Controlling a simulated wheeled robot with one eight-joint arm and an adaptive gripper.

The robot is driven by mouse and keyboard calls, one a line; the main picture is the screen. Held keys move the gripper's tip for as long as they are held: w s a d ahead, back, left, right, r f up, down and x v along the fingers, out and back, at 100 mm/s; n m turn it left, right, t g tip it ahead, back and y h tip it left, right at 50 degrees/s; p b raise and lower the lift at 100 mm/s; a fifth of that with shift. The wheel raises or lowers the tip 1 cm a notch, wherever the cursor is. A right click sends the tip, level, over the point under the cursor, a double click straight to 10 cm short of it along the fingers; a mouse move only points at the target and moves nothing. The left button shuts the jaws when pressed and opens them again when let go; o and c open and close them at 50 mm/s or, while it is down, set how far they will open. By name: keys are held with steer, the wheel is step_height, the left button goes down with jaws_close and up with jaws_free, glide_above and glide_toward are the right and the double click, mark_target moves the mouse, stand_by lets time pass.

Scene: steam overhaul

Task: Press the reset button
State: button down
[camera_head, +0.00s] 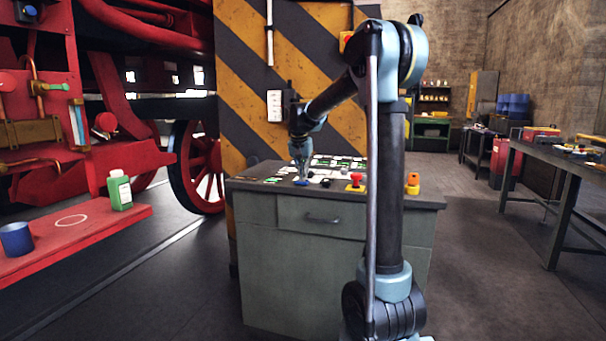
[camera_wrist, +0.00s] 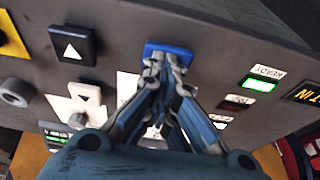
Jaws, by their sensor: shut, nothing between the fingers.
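The control desk (camera_head: 250,182) stands in front of a striped panel, with buttons, labels and lit indicators on its top. A blue button (camera_wrist: 152,47) shows at my fingertips in the wrist view, and its blue edge (camera_head: 301,184) shows in the head view. No readable label names it as reset. My gripper (camera_head: 302,179) is shut and empty, pointing down at the blue button. In the wrist view the closed fingertips (camera_wrist: 166,62) overlap the button and hide part of it. I cannot tell whether they touch it or press it down.
A red mushroom button (camera_head: 356,178) on a yellow base and an orange-red knob (camera_head: 412,180) sit to the right. A red locomotive is at left, a workbench (camera_head: 560,155) at right.

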steer(key=shift+w+r, duration=0.15)
steer(key=shift+w, duration=0.15)
steer(key=shift+w+r, duration=0.25)
steer(key=shift+w, duration=0.25)
steer(key=v, duration=1.3)
steer(key=shift+s+d+r, duration=0.15)
steer(key=shift+s+r, duration=0.05)
steer(key=shift+s, duration=0.05)
steer(key=s+d+f+n, duration=0.1)
steer(key=s+d+f, duration=0.35)
steer(key=s, duration=0.35)
steer(key=s+d+f, duration=0.3)
steer(key=s+f, duration=0.2)
steer(key=s, duration=0.2)
steer(key=s+d+f+n, duration=0.1)
steer(key=s+d+f, duration=0.3)
steer(key=s, duration=0.4)
steer(key=s+d+f+n+g+y, duration=0.1)
steer(key=s+d+f+n, duration=0.1)
steer(key=s+f, duration=1.5)
steer(key=shift+d+f, duration=0.6)
steer(key=shift+f, duration=0.2)
